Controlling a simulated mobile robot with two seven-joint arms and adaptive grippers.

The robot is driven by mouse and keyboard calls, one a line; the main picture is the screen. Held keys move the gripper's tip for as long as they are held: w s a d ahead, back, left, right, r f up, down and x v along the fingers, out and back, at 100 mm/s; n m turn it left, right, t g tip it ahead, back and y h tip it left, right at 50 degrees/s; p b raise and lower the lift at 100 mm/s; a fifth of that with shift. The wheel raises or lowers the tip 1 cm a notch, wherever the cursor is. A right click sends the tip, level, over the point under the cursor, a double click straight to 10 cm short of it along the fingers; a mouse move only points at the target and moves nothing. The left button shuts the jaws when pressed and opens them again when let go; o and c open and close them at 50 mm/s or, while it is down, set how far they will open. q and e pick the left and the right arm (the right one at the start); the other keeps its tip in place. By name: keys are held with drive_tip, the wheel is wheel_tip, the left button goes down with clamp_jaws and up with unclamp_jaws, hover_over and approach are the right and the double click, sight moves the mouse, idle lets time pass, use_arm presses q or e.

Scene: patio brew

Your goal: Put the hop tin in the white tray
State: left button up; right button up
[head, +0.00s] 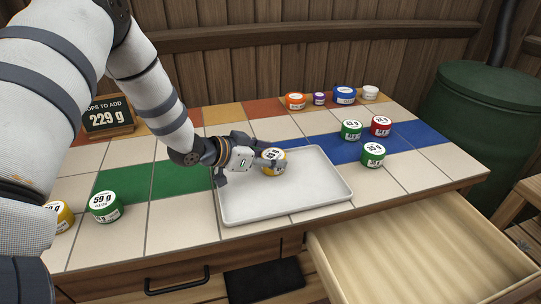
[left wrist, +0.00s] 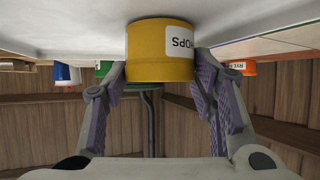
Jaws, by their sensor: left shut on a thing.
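A yellow hop tin (head: 275,166) is upright over the back left part of the white tray (head: 318,196), low at its floor. My left gripper (head: 262,163) is shut on this tin from the left side. In the left wrist view the yellow tin (left wrist: 160,52) sits between the two purple-padded fingers (left wrist: 165,85), with its base at or very near the tray's white surface; I cannot tell whether it touches. Its label is partly hidden. The rest of the tray is empty. My right gripper is not in view.
A sign (head: 108,116) reads 229 g. A green 59 g tin (head: 105,206) and another yellow tin (head: 60,216) stand at left. Green tins (head: 373,155) and a red tin (head: 380,127) stand right of the tray. Several tins line the back. A drawer (head: 425,255) is open in front.

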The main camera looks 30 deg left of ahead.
use_arm(q)
drive_tip(key=shift+f, duration=0.15)
drive_tip(key=o, duration=1.1)
drive_tip(key=shift+o, duration=0.2)
drive_tip(key=shift+r, duration=0.2)
drive_tip(key=v, duration=0.2)
drive_tip(key=p+v, duration=0.1)
drive_tip(key=r+v, duration=0.1)
drive_tip(key=v, duration=0.1)
drive_tip(key=shift+r+p, duration=0.25)
drive_tip(key=shift+p, duration=0.1)
drive_tip(key=f+v, duration=0.1)
drive_tip(key=v, duration=0.5)
drive_tip(key=shift+s, duration=0.45)
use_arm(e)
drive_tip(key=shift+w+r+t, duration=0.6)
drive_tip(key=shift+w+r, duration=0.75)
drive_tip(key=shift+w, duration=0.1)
use_arm(q)
drive_tip(key=shift+a, duration=0.15)
